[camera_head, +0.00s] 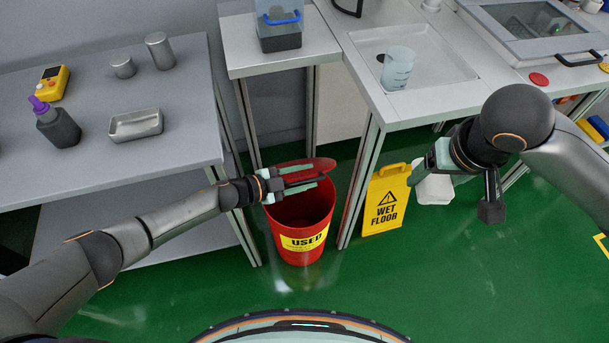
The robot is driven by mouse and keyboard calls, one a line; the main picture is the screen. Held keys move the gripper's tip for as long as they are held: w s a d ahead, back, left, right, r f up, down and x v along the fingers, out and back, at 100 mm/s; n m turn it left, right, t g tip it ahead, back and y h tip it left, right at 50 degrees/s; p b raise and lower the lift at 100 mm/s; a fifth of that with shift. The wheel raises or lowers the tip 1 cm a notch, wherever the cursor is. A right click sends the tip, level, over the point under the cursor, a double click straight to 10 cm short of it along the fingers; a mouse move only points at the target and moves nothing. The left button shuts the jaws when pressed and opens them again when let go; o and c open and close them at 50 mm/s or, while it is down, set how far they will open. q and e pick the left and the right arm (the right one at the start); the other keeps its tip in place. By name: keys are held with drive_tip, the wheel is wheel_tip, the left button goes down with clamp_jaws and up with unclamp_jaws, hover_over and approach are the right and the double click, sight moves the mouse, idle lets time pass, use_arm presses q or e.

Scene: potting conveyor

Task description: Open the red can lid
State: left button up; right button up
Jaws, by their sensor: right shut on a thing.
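The red can (324,218) with a yellow "USED" label stands on the green floor between the two tables. Its red lid (322,164) is tilted up at the back of the rim, and part of the dark inside shows. My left gripper (310,177) is at the lid and over the can's mouth, with its two fingers apart. The fingers hide part of the lid, and contact is unclear. My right gripper (413,177) is beside the upper right edge of the yellow wet floor sign (383,211). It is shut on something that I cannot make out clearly.
A white container (436,190) shows beside my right gripper. The grey table (185,155) at left bears a metal tray (135,125) and a purple-topped bottle (58,127). The white table (400,110) at right holds a beaker (397,68). Floor in front of the can is clear.

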drive_tip(key=shift+r+p, duration=0.9)
wheel_tip(320, 180, up, 4)
drive_tip(key=p, duration=0.3)
drive_tip(key=shift+f, duration=0.2)
use_arm(q)
drive_tip(key=s+r+p, duration=0.2)
drive_tip(key=s+r, duration=1.1)
drive_tip(key=s, duration=0.1)
drive_tip(key=shift+d, duration=0.3)
use_arm(e)
drive_tip(key=shift+r, duration=0.75)
